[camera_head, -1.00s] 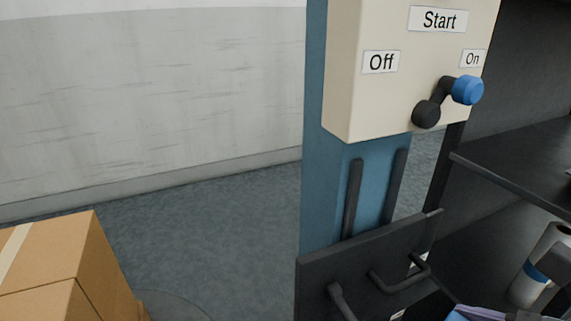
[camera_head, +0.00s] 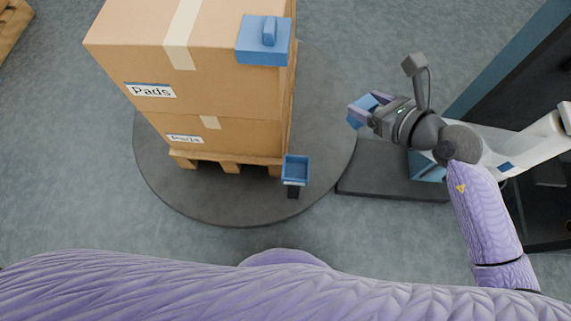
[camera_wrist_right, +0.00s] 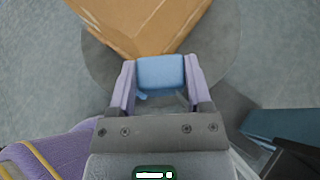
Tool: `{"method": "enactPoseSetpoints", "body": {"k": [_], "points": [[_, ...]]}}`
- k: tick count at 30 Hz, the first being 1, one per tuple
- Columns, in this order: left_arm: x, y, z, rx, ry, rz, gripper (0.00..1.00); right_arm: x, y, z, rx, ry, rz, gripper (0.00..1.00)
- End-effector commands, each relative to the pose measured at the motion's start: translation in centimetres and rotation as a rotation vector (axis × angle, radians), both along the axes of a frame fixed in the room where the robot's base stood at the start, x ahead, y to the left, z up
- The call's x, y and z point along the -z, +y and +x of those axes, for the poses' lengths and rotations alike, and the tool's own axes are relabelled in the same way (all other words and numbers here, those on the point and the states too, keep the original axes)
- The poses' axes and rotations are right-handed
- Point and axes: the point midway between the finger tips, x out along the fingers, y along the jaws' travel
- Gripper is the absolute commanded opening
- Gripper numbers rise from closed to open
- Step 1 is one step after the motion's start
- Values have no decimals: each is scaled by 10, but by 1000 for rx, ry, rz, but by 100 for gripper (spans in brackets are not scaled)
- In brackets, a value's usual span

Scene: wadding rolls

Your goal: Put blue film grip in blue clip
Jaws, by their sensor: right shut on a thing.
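My right gripper (camera_head: 363,111) is shut on a blue block, which I take for the blue film grip, above the floor right of the turntable. In the right wrist view the blue film grip (camera_wrist_right: 160,72) sits between the two purple fingers (camera_wrist_right: 160,84). A small blue open-topped holder on a dark post, which I take for the blue clip (camera_head: 296,170), stands on the turntable beside the pallet. It is left of and apart from my gripper. My left gripper is out of view.
Cardboard boxes (camera_head: 220,90) labelled "Pads" stand on a wooden pallet (camera_head: 228,164) on the round dark turntable (camera_head: 215,205). A blue block with a raised handle (camera_head: 262,45) is at the top box's right edge. A dark base plate (camera_head: 385,180) lies right of the turntable.

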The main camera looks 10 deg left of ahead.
Motion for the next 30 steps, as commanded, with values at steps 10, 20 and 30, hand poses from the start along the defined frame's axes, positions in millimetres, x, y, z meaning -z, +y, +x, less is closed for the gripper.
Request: {"method": "enactPoseSetpoints", "body": {"k": [10, 20, 30], "points": [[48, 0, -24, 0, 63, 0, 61, 169, 98, -13, -60, 7, 3, 6], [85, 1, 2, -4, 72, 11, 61, 232, 111, -19, -77, 6, 1, 6], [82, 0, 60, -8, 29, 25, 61, 244, 111, -17, -76, 0, 1, 6]]}}
